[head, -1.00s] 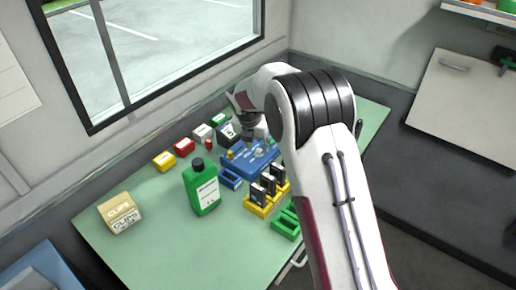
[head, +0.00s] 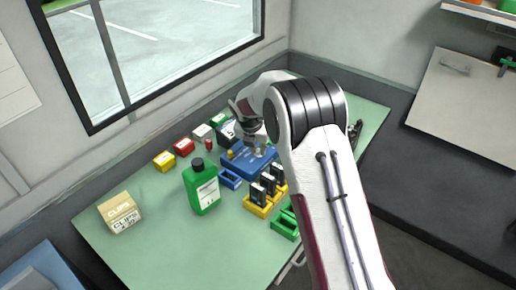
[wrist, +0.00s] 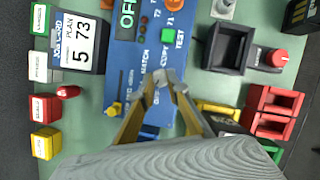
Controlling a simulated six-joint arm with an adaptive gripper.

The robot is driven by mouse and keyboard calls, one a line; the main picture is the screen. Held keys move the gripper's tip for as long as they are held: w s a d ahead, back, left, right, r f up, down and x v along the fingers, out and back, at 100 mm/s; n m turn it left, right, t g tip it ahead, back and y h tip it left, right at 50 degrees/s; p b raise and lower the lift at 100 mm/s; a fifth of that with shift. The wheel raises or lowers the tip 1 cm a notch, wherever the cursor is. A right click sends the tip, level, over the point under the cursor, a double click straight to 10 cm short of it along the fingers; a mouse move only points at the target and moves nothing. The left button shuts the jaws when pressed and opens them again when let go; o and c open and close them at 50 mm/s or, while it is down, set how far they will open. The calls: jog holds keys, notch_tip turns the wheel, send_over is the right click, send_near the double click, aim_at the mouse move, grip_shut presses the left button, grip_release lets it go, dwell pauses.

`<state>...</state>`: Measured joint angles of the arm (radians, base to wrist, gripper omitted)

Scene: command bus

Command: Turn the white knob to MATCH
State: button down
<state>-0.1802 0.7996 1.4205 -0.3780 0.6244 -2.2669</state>
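The blue panel (head: 240,163) lies on the green table, and in the wrist view (wrist: 124,60) it shows an OFF display and labels including MATCH, COPY and TEST. The white knob (wrist: 161,84) sits on it beside these labels; its pointer direction is too small to read. My gripper (wrist: 163,83) is low over the panel, with its two fingers apart on either side of the knob. I cannot tell whether the fingertips touch it. In the head view my gripper (head: 259,150) covers the knob.
A yellow knob (wrist: 112,108) is on the same panel. A green bottle (head: 203,187), a yellow rack (head: 259,208) of dark modules and a clips box (head: 121,212) stand nearby. Small coloured boxes line the window side.

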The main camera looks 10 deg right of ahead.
jog(key=shift+a+m, duration=0.1)
jog(key=shift+m, duration=0.4)
jog(key=shift+w+a+f+m+g+h, duration=0.1)
jog(key=shift+m+g+h, duration=0.35)
jog(key=shift+m, duration=0.85)
jog(key=shift+a+m+g+h, duration=0.1)
jog(key=shift+m+g+h, duration=0.3)
jog(key=shift+m, duration=0.9)
jog(key=c, duration=2)
grip_release()
jog(key=shift+o, duration=0.2)
jog(key=shift+d+n, duration=0.1)
jog(key=shift+n, duration=0.2)
jog(key=shift+d+n+t+y, duration=0.1)
jog(key=shift+n+t+y, duration=0.25)
jog(key=shift+n, duration=0.65)
jog(key=shift+d+n+t+y, duration=0.1)
jog(key=shift+n+t+y, duration=0.35)
jog(key=shift+n, duration=1.25)
